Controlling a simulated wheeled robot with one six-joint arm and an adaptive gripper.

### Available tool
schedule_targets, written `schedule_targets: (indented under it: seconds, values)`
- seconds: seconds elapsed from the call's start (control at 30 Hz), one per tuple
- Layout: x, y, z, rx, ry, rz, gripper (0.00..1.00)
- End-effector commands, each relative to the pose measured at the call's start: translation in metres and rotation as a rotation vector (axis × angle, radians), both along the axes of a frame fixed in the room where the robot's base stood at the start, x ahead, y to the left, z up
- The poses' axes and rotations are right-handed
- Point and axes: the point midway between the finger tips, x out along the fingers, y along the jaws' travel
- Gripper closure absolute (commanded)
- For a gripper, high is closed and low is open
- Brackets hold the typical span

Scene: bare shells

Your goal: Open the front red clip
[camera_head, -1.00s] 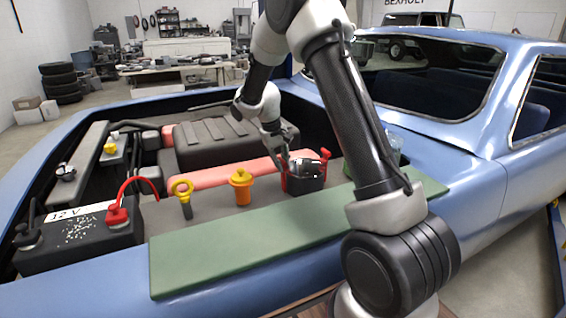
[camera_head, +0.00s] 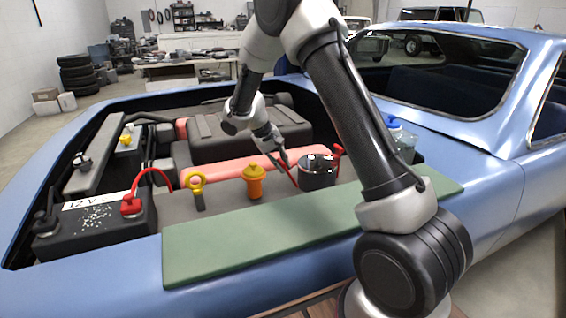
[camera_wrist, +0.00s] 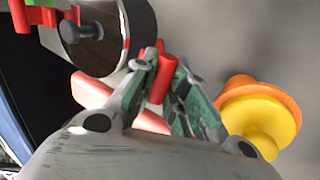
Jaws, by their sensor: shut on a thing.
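A black round canister (camera_head: 318,173) with a shiny top stands in the engine bay; part of it also shows in the wrist view (camera_wrist: 137,22). The front red clip (camera_head: 291,177) is at its left side and leans outward, its upper end away from the canister wall. My gripper (camera_head: 283,160) is at that upper end. In the wrist view, my gripper (camera_wrist: 165,75) has its fingers shut around the red clip (camera_wrist: 160,80). A second red clip (camera_head: 338,152) is upright on the canister's far right side. The fingers hide part of the front clip.
An orange cap (camera_head: 254,182) and a yellow ring-topped dipstick (camera_head: 197,190) stand left of the canister. A black battery (camera_head: 95,228) with a red cable is further left. A green mat (camera_head: 270,243) covers the fender in front. A blue-capped bottle (camera_head: 401,140) stands behind my arm.

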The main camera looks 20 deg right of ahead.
Motion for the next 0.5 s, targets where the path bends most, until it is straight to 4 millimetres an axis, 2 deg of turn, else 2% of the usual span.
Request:
schedule_targets:
  seconds: [0.27,0.3,0.4,0.43,0.5]
  values:
    - [-0.0008,0.0027,-0.0025,0.005,0.001,0.0,1.0]
    - [-0.0008,0.0028,-0.0026,0.005,0.001,0.0,0.84]
    - [-0.0009,0.0026,-0.0027,0.005,0.001,0.0,0.65]
    - [-0.0009,0.0024,-0.0026,0.005,0.001,0.0,0.62]
    - [-0.0009,0.002,-0.0024,0.004,0.001,0.0,0.62]
